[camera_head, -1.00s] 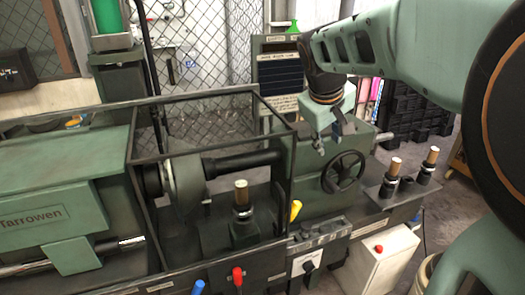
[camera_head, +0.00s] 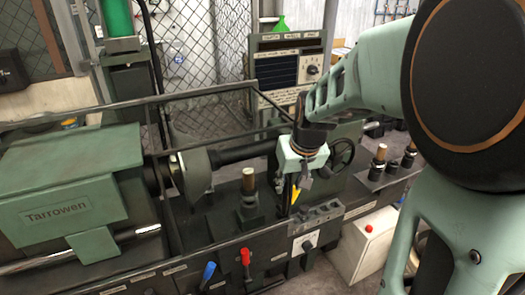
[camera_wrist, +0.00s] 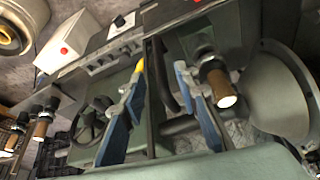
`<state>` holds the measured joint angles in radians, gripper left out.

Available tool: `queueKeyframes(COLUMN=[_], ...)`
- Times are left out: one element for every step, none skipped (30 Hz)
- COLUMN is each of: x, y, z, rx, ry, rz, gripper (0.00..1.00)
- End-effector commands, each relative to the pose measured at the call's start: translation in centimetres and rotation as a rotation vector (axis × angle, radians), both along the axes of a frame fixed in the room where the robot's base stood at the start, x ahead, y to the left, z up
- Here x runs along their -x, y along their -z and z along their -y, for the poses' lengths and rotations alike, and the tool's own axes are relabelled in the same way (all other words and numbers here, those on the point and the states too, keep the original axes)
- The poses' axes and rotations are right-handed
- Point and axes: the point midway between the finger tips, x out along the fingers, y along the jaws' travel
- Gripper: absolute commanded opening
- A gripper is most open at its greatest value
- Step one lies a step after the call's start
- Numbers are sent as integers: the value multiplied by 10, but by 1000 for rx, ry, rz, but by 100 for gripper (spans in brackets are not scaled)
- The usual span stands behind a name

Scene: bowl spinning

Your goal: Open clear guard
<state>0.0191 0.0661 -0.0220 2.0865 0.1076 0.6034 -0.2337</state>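The clear guard (camera_head: 235,134) is a see-through box with a dark frame over the green lathe's spindle and bowl-shaped form (camera_head: 196,172). My gripper (camera_head: 297,190) is at the guard's right front corner, pointing down. In the wrist view, my gripper (camera_wrist: 165,110) has its two blue-padded fingers spread apart. A dark upright bar (camera_wrist: 154,90), seemingly the guard's edge, shows between them. I cannot tell whether either finger touches it. The yellow-tipped lever (camera_head: 296,197) is close by the fingertips.
Red (camera_head: 246,257) and blue (camera_head: 209,270) levers stand along the lathe's front. A handwheel (camera_head: 342,154) is right of my gripper. A wooden-topped post (camera_head: 249,180) stands inside the guard. A control panel (camera_head: 290,70) is behind. A white box with a red button (camera_head: 368,229) stands at right.

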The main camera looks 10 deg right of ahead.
Motion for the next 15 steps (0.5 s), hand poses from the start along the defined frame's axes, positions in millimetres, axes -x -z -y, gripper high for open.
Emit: queueKeyframes(x=[-3,-5,-8,-10,-12,-15,-17,-18,-20,-22,-23,-25,-26,-27,-28], y=[11,16,23,28,33,39,43,47,52,55,58,61,63,65,67], z=[-1,-1,-1,-2,-2,-2,-2,-2,-3,-3,-3,-3,-3,-3,-3], rx=[0,0,0,0,1,1,1,1,1,1,1,1,1,1,1], ry=[0,0,-1,-1,-1,-1,-2,-2,-2,-2,-2,-2,-2,-2,-2], rz=[-5,-6,-5,-6,-5,-6,-4,-4,-4,-3,-3,-3,-2,-1,-1], gripper=[29,29,29,29,29,29,29,29,29,29,29,29,29,29,29])
